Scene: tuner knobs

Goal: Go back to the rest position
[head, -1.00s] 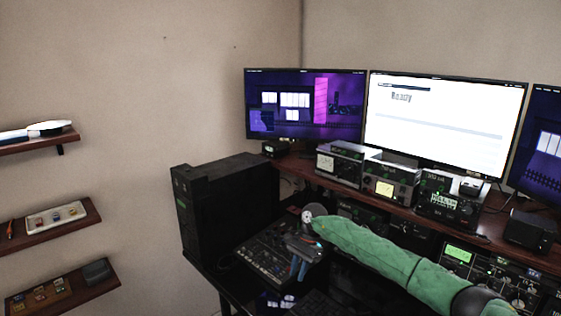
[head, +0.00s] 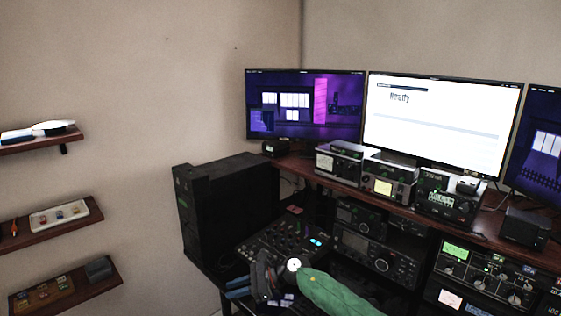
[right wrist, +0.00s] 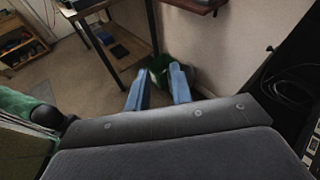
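My right gripper (head: 231,288) is low in the head view, in front of the mixer panel, with its blue fingers pointing left. It also shows in the right wrist view (right wrist: 160,78), where the two blue fingers are apart with nothing held between them. My green-sleeved right arm comes in from the bottom of the head view. My left gripper is in neither view now.
A mixer panel (head: 290,238) lies beside the black computer case (head: 228,205). Radios with knobs (head: 372,262) stand under the monitor shelf (head: 465,232). Wall shelves (head: 60,232) are at left. The wrist view shows a green bin (right wrist: 160,63) beyond the fingers and open carpet (right wrist: 85,90).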

